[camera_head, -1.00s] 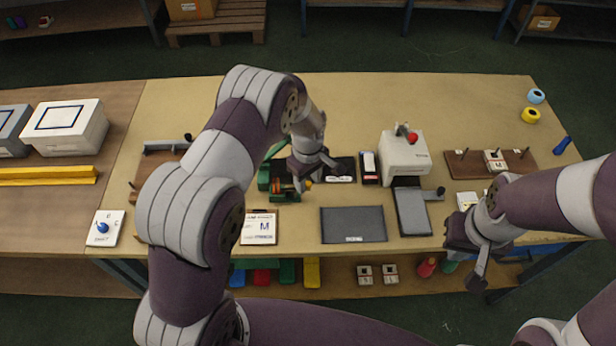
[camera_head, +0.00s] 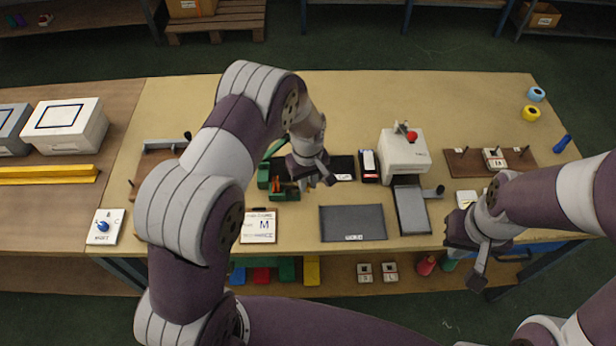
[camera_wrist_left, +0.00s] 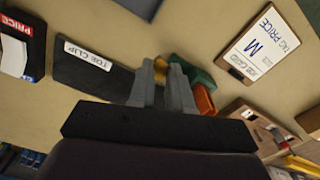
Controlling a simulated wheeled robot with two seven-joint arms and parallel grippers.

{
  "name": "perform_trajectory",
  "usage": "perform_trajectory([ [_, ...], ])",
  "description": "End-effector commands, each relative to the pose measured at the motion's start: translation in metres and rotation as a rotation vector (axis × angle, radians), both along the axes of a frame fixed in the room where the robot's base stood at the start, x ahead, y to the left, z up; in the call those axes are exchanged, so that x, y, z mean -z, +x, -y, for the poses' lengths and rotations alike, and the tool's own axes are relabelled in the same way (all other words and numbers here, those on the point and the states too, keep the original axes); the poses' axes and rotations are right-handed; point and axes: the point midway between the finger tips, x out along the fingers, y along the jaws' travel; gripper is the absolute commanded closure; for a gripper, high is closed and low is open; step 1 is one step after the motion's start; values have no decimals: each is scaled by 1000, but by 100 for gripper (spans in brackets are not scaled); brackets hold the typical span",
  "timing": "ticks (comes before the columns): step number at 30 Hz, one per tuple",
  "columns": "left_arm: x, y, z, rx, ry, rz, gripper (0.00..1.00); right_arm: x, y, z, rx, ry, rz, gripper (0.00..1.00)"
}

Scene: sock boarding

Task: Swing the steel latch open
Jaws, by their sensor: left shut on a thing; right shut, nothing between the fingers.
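A grey metal bar with a black knob (camera_head: 165,145), which looks like the steel latch, lies along the back of a brown board at the table's left; my left arm hides part of that board. My left gripper (camera_head: 318,183) is well to its right, beside a green device (camera_head: 284,194) with an orange part. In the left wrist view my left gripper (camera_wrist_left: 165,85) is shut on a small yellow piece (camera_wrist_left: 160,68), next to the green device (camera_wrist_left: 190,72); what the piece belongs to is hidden. My right gripper (camera_head: 470,262) is shut and empty at the table's front right.
A black toe clip plate (camera_head: 343,163) lies behind my left gripper. A white machine (camera_head: 404,152) stands to the right, with a dark pad (camera_head: 353,223) in front left. A card marked M (camera_head: 259,227) lies near the front edge.

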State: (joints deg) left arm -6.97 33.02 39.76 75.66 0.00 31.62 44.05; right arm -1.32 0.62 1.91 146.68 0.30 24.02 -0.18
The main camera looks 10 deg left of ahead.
Motion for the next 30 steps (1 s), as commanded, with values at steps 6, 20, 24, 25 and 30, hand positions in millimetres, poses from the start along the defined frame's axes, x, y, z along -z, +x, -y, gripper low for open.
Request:
perform_trajectory([
  [6, -2, -7, -1, 204, -1, 3, 100, -4, 0, 0, 0, 0, 0, 100],
  [20, -3, -19, -7, 583, 0, 5, 100, -8, 0, 0, 0, 0, 0, 100],
  [24, -2, -21, -9, 658, 0, 5, 100, -9, 0, 0, 0, 0, 0, 100],
  [25, -2, -22, -9, 672, 0, 5, 100, -9, 0, 0, 0, 0, 0, 100],
  [30, -2, -23, -10, 727, 0, 5, 100, -9, 0, 0, 0, 0, 0, 100],
])
